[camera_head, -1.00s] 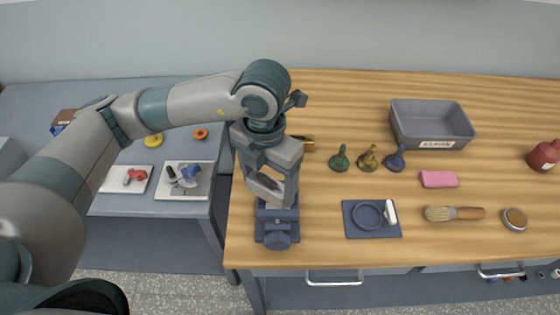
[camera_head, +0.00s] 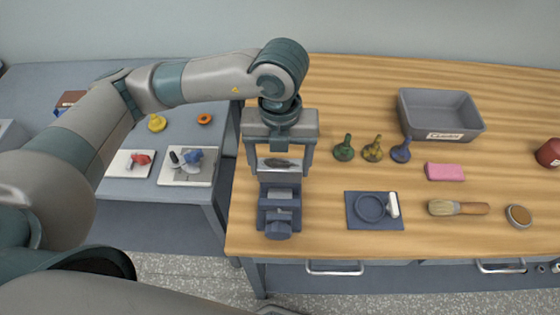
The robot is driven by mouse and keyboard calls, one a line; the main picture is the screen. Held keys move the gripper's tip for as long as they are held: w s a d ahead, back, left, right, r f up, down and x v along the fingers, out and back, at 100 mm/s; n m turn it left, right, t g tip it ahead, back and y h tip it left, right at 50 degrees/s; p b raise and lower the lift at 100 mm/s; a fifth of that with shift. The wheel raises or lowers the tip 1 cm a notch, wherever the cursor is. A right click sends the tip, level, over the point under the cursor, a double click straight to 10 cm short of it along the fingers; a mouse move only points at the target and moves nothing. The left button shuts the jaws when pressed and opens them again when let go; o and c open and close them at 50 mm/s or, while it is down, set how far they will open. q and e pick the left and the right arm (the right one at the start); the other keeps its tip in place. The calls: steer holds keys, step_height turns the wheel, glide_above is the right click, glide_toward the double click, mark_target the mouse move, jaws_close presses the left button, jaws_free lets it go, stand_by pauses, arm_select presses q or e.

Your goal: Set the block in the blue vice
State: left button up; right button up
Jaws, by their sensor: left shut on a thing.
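The blue vice (camera_head: 279,216) is at the front left of the wooden bench, with its round knob toward the front edge. My left gripper (camera_head: 280,168) points down just behind the vice in the picture, one finger on each side. It is shut on a pale grey block (camera_head: 280,163) with a dark patch, which shows between the fingers. The block looks to be above or behind the vice jaws; I cannot tell its exact height. A lighter grey patch shows between the vice's jaws. My right gripper is out of view.
Right of the vice are green, yellow and blue bobbin-like pieces (camera_head: 372,150), a dark square tray (camera_head: 375,223), a pink block (camera_head: 444,172), a brush (camera_head: 458,208) and a grey bin (camera_head: 440,130). A lower grey table (camera_head: 130,195) stands left. Bench around the vice is clear.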

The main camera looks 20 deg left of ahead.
arm_select(q)
steer(key=shift+f, duration=0.2)
steer(key=shift+f+b, duration=1.2)
steer(key=shift+f, duration=1)
steer(key=shift+f+b, duration=1.85)
steer(key=shift+b, duration=0.2)
steer(key=o, duration=1.5)
